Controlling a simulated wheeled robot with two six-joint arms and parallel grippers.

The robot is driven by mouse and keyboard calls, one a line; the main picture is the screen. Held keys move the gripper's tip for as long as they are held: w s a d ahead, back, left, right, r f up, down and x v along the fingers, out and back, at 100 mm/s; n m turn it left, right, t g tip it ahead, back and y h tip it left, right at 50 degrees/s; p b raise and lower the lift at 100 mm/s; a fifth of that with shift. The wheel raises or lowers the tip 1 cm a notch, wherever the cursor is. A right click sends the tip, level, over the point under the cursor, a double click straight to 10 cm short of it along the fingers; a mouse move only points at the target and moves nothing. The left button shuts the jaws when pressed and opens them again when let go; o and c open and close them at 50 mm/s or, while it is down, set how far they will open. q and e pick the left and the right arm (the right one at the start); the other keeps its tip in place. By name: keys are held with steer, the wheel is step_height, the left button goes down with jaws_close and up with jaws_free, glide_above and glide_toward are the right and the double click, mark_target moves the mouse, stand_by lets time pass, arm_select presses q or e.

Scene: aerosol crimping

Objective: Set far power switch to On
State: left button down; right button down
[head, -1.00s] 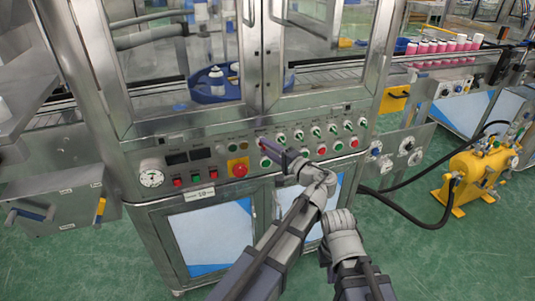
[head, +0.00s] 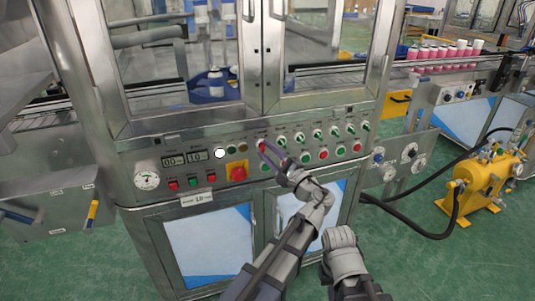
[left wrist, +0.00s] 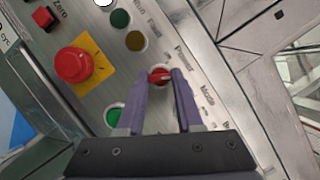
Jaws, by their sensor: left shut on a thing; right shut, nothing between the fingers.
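The power switch is a red rotary knob (left wrist: 159,77) on the sloping metal control panel, with the word Power printed beside it in the left wrist view. My left gripper (left wrist: 160,72) has its two purple fingers on either side of the knob, closed on it. A pale mark shows on the knob between the fingertips. In the head view my left gripper (head: 263,147) reaches the panel's middle, and its fingers partly hide the knob. A white lamp (head: 219,153) left of the switch is lit, and two displays (head: 197,156) show digits. My right gripper's fingers are not visible.
A red emergency stop on a yellow plate (head: 238,171) is close left of the fingers. Several green knobs (head: 317,134) and push buttons lie to the right. Glass doors rise above the panel. A yellow pump (head: 480,185) with hoses stands at right.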

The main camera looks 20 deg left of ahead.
stand_by(0.4)
arm_select(q)
steer(key=c, duration=0.6)
jaws_free()
steer(key=shift+o, duration=0.2)
steer(key=shift+f, duration=0.1)
arm_select(e)
steer(key=shift+f, duration=0.1)
